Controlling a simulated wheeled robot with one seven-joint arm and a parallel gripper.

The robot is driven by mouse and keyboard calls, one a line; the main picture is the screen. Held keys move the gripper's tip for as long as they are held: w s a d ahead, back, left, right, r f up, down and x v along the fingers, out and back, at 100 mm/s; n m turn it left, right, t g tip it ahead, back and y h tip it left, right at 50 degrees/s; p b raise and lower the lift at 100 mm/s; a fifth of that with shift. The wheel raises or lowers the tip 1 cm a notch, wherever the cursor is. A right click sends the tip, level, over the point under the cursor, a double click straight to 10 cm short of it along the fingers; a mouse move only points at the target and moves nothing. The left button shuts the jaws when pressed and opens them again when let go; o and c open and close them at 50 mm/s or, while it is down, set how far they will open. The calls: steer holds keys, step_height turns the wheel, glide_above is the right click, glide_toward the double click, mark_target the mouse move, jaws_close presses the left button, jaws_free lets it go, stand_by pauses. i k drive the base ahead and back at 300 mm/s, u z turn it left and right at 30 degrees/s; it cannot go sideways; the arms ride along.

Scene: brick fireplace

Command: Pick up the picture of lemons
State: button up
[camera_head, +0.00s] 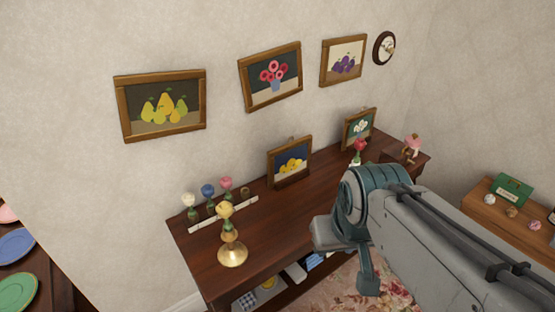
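The picture of lemons (291,163) is a small framed picture with yellow fruit on a dark blue ground in a brown wooden frame. It stands upright at the back of the dark wooden table (277,212), near the wall, left of my arm. The end of my arm, with my gripper (367,280), is over the front right of the table, apart from the picture. The fingers cannot be made out clearly, so their opening does not show.
Several framed pictures hang above, including pears (162,105) and pink flowers (271,78). A white flower picture (359,129) stands right of the lemons. A yellow flower in a brass holder (232,250) stands front left. Bare tabletop lies before the lemons.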

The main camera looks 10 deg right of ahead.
mark_target(283, 161)
steer(key=i, duration=0.9)
steer(key=u, duration=0.1)
steer(key=k, duration=1)
steer(key=z, duration=0.95)
steer(key=i, duration=1.2)
steer(key=u, duration=1.15)
steer(key=i, duration=0.2)
steer(key=u, duration=0.05)
